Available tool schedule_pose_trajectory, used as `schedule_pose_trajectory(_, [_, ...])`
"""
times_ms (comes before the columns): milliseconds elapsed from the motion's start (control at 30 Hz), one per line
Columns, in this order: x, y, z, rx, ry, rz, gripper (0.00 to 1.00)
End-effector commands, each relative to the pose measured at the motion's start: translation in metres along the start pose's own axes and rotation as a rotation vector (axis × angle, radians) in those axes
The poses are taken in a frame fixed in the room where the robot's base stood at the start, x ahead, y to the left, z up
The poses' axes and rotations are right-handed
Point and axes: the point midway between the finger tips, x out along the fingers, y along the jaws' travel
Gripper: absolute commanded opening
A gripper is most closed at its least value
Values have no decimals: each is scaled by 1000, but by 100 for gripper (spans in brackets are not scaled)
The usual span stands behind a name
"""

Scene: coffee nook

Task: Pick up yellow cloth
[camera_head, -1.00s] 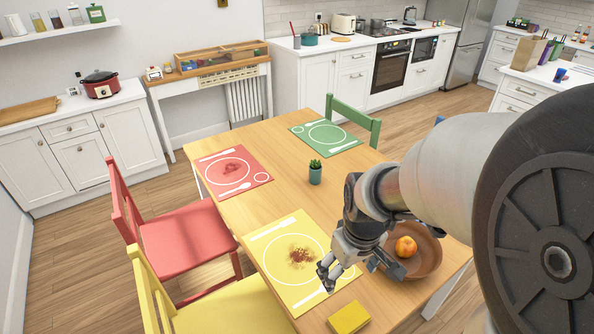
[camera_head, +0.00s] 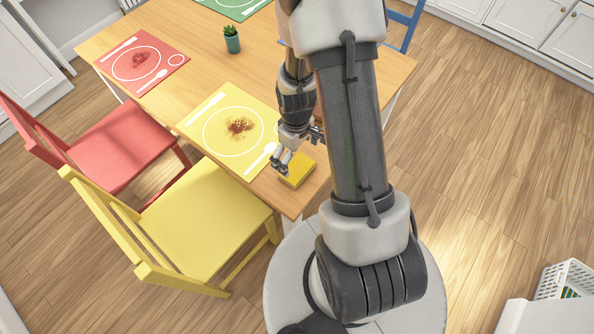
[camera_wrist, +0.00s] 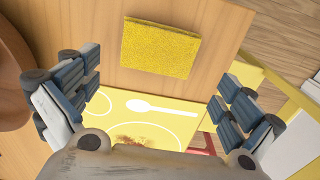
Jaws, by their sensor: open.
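The yellow cloth (camera_head: 297,170) is a flat, folded, sponge-like rectangle lying on the wooden table near its front corner. In the wrist view the cloth (camera_wrist: 160,48) lies whole and uncovered on the bare wood, beyond my fingertips. My gripper (camera_head: 281,164) is just above and beside the cloth in the head view, at its left edge. In the wrist view my gripper (camera_wrist: 158,100) has its fingers spread wide with nothing between them, over the edge of the yellow placemat.
The yellow placemat (camera_head: 215,108) has a brown stain (camera_head: 240,126). A red placemat (camera_head: 172,63), also stained, and a potted plant (camera_head: 232,42) are farther back. A yellow chair (camera_head: 205,215) and a red chair (camera_head: 110,150) stand at the left. Table edges are close to the cloth.

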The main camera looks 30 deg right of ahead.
Motion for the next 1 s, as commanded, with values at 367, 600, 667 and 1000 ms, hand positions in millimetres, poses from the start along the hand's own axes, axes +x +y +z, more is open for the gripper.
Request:
schedule_pose_trajectory(367, [31, 1, 0, 1, 0, 0, 100])
schedule_pose_trajectory(600, [68, 3, 2, 1, -1, 0, 100])
schedule_pose_trajectory(667, [74, 3, 2, 1, 0, 1, 100])
schedule_pose_trajectory(1000, [74, 3, 1, 1, 1, 2, 93])
